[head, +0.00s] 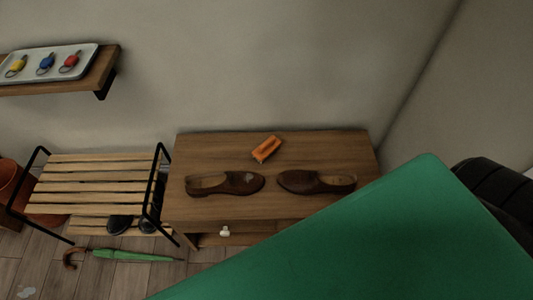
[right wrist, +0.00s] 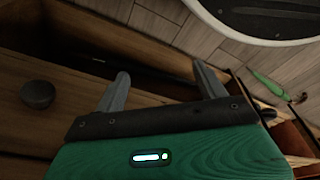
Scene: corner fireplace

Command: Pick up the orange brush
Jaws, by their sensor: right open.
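The orange brush (head: 266,149) lies on the top of the wooden cabinet (head: 215,148), near its back edge, behind and between two brown shoes. It is not visible in the right wrist view. My right gripper (right wrist: 161,75) is open, with its two grey fingers apart and nothing seen between them. It is near the wooden furniture with a round knob (right wrist: 37,94), and the brush is not between its fingers. The gripper tips are hidden in the head view behind a large green part of my arm. My left gripper is not in view.
The left shoe (head: 238,183) and right shoe (head: 316,183) stand in front of the brush. A slatted rack (head: 95,173) is at left, with a green umbrella (head: 130,256) on the floor. A wall shelf holds a tray (head: 88,53) with keys.

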